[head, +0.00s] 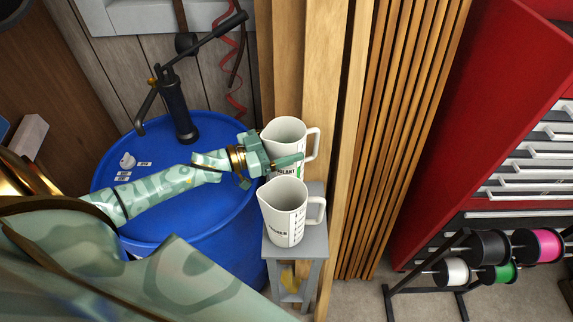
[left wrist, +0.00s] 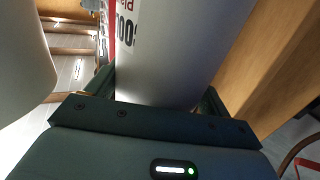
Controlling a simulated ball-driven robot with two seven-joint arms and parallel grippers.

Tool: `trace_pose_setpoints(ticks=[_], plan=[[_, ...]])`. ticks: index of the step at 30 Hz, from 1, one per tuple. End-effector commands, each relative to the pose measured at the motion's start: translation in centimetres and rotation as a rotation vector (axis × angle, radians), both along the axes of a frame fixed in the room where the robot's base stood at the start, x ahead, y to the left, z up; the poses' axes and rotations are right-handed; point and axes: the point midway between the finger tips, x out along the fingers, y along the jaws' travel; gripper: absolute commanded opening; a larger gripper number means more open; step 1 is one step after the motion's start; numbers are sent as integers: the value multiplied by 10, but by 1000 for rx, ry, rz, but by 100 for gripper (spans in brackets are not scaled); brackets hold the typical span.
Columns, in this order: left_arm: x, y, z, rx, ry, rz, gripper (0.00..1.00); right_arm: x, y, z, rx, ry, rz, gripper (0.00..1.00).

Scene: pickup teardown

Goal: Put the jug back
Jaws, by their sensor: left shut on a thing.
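Two white measuring jugs with handles on the right show in the head view. My left gripper (head: 277,156) is shut on the rear jug (head: 285,133), with one finger across its front. In the left wrist view the held jug (left wrist: 175,45) fills the space between the fingers, with red and black print. The front jug (head: 284,218), with dark lettering, stands upright on a small grey stool (head: 314,240). The front jug hides the rear jug's base, so I cannot tell whether it touches the stool.
A blue drum (head: 175,215) with a black hand pump (head: 178,110) stands left of the stool. Wooden boards (head: 330,80) stand close behind and right of the jugs. A red cabinet (head: 470,110) and a spool rack (head: 455,270) are at the right.

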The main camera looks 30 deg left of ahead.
Motion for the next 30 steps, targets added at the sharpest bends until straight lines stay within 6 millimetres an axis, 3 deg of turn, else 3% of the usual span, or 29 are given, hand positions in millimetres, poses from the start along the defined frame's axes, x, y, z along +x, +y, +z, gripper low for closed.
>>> trace_pose_setpoints(ticks=[12, 23, 24, 26, 30], plan=[[1, 0, -45, -4, -5, 0, 10, -2, 0, -16, 0, 5, 1, 65], [1, 0, -48, -3, -5, -1, 10, -2, -4, -16, -5, 5, 3, 65], [0, 0, -49, 0, -1, -1, 89, -2, -4, -16, -5, 5, 3, 65], [0, 0, -49, 0, -1, 0, 100, -2, -4, -16, -5, 5, 3, 65], [0, 0, -49, 0, -1, 0, 100, -2, -4, -16, -5, 5, 3, 65]])
